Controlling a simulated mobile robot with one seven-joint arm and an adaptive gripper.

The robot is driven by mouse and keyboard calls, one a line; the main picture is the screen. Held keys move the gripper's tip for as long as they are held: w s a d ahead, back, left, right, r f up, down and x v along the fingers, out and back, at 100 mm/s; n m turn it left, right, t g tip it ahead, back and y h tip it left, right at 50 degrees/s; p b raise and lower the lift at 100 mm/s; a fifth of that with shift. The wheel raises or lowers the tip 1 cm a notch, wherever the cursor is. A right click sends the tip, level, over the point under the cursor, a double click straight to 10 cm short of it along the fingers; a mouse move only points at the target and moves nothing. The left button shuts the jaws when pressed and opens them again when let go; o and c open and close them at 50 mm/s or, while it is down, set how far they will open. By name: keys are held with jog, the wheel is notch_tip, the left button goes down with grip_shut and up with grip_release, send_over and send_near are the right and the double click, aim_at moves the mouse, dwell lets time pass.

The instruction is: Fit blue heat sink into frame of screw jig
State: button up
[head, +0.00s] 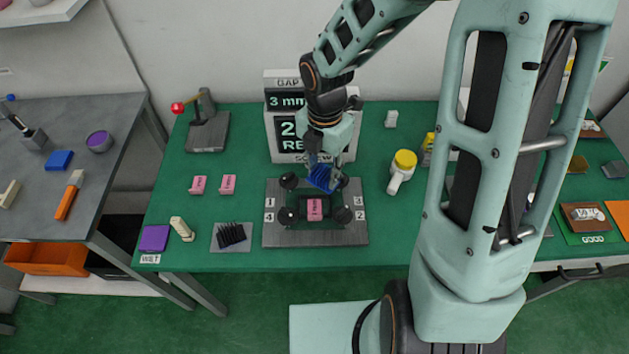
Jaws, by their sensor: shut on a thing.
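The blue heat sink (322,178) is held in my gripper (324,163), which is shut on it. It hangs tilted over the back part of the screw jig. The screw jig (315,239) is a grey plate on the green table, with black round knobs near its corners and the numbers 1 to 4 beside them. A pink block (314,209) sits in the middle of the jig, in the dark frame opening. Part of the back of the jig is hidden behind the heat sink and gripper. Whether the heat sink touches the jig cannot be told.
A gap display (284,125) stands behind the jig. Two pink blocks (198,185) and a black finned heat sink (231,235) on a grey pad lie to the left. A yellow-capped white bottle (402,170) is to the right. A red-knobbed lever fixture (207,132) stands back left.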

jog(key=n, duration=0.1)
jog(key=s+a+n, duration=0.1)
jog(key=n, duration=0.1)
jog(key=f+n, duration=0.1)
jog(key=n, duration=0.1)
jog(key=shift+s+a, duration=0.15)
jog(key=shift+a, duration=0.15)
jog(key=shift+s+a+n, duration=0.15)
jog(key=shift+a+n, duration=0.1)
jog(key=shift+n, duration=0.85)
jog(key=b, duration=0.4)
send_over(314, 207)
jog(key=shift+f, duration=3.25)
jog(key=shift+f, duration=0.85)
